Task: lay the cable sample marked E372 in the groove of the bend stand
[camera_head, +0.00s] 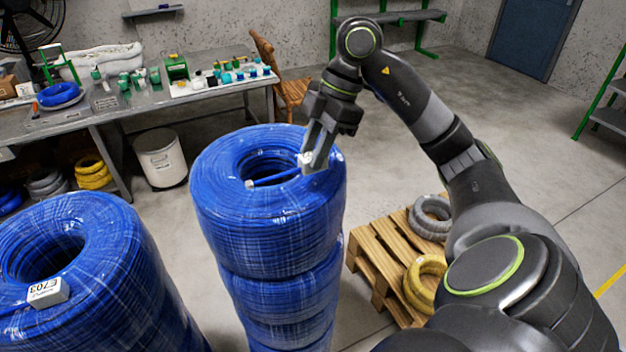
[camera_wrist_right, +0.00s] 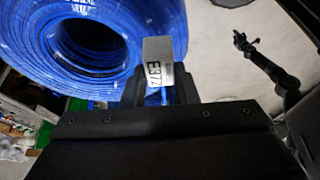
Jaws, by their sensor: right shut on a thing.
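The blue cable sample (camera_head: 275,178) is a short piece with a white tag, held over the top of the middle stack of blue cable coils. Its tag (camera_wrist_right: 158,62) reads E372 in the right wrist view. My right gripper (camera_head: 317,160) is shut on the sample at its tagged end, and the free end points left across the coil's hole. An arm that looks like my left one shows small in the right wrist view, with its gripper (camera_wrist_right: 243,42) empty and its jaws too small to judge. I cannot make out the bend stand or its groove for certain.
The left coil stack (camera_head: 95,250) bears a white tag, E703 (camera_head: 47,292). A white bin (camera_head: 160,158), wooden chair (camera_head: 290,88) and pallet (camera_head: 375,255) stand around.

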